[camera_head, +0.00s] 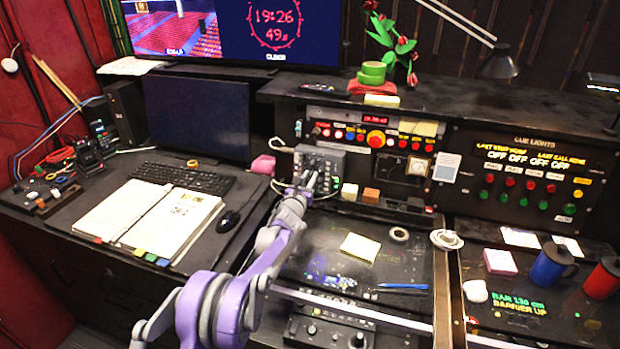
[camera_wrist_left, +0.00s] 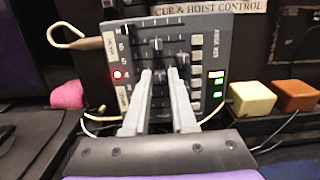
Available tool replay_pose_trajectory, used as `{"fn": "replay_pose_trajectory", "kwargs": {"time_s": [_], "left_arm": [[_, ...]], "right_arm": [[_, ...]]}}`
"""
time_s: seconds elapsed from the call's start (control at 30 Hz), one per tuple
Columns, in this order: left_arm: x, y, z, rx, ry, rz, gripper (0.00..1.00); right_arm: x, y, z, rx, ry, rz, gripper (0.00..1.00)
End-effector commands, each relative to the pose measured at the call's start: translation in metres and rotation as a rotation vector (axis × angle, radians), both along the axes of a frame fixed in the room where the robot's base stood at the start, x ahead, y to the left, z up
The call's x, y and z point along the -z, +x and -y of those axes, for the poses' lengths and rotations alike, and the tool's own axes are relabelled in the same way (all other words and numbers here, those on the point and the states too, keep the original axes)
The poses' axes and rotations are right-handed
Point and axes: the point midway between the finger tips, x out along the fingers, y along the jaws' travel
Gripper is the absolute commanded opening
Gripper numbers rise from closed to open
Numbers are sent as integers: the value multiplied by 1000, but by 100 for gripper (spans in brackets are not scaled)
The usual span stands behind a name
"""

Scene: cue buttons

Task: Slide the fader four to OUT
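The grey fader panel (camera_head: 330,163) stands tilted at the back of the desk, left of the console buttons. In the left wrist view the panel (camera_wrist_left: 205,35) fills the upper middle, with dark fader knobs (camera_wrist_left: 155,43) and a column of small numbers. A red light (camera_wrist_left: 117,75) glows beside what looks like the number 4. My left gripper (camera_wrist_left: 160,73) is at the panel face, its two pale fingers a small gap apart with something dark between the tips. I cannot tell whether they squeeze a knob. The OUT mark is not readable. My right gripper is not in view.
A pink object (camera_wrist_left: 68,95) and a cable lie left of the panel. A yellow block (camera_wrist_left: 250,98) and an orange block (camera_wrist_left: 295,95) sit close on its right. The keyboard (camera_head: 183,177) and open binder (camera_head: 150,215) lie farther left. A yellow note (camera_head: 360,247) lies in front.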

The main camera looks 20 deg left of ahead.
Motion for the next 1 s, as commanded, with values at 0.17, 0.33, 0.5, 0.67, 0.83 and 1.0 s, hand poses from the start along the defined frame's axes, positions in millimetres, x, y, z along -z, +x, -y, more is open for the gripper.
{"fn": "replay_pose_trajectory", "kwargs": {"time_s": [0.17,0.33,0.5,0.67,0.83,1.0], "left_arm": [[0,0,0,0,0,0,48],[0,0,0,0,0,0,48],[0,-7,0,0,0,-1,48],[2,-33,-1,0,1,-1,48],[2,-68,-2,0,0,-1,48],[1,-95,-4,-1,1,-1,48]], "right_arm": [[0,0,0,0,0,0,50],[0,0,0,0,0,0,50],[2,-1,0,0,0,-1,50],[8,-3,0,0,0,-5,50],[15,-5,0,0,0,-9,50],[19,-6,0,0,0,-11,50]]}}
